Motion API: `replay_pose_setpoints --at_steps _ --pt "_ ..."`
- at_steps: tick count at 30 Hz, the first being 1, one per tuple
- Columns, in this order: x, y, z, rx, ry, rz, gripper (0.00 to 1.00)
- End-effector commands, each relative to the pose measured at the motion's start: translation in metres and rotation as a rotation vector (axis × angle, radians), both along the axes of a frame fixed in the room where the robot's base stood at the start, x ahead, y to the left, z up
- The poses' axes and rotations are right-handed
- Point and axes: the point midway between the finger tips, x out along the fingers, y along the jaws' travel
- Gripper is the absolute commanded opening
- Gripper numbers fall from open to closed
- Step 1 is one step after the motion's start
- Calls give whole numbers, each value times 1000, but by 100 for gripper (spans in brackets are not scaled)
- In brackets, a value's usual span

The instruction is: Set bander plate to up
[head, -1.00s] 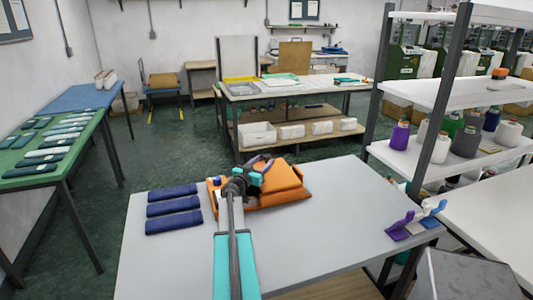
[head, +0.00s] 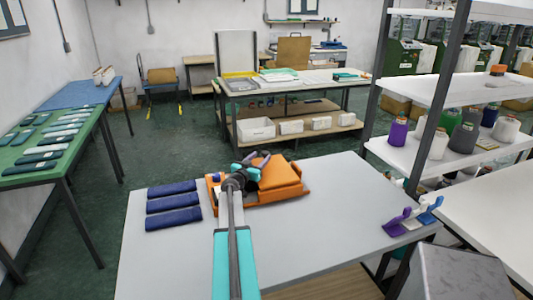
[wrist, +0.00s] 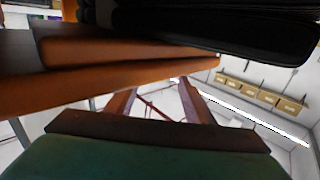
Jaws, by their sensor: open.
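The bander is an orange device (head: 296,196) on the grey table, with a raised orange plate (head: 280,174) on its right part. The plate looks low and slightly sloped, not upright. My gripper (head: 252,163) is over the left side of the bander, right beside the plate's left edge, with its jaws apart. My arm hides part of the bander. In the wrist view an orange-brown slab (wrist: 120,70), apparently part of the bander, is very close, with a dark part of my gripper above it. I cannot tell whether they touch.
Several navy folded bands (head: 173,203) lie on the table left of the bander. Purple, white and blue pieces (head: 412,217) stand at its right edge. A shelf (head: 450,95) with yarn cones rises at the right.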

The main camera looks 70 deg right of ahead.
Motion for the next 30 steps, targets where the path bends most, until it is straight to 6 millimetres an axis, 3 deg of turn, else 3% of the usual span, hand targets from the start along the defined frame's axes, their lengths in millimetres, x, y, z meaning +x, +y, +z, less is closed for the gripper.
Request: replay_pose_setpoints --at_steps 15,30 --pt "-6 -48 0 0 0 -2 48" --pt "-8 -57 0 0 0 -3 48"
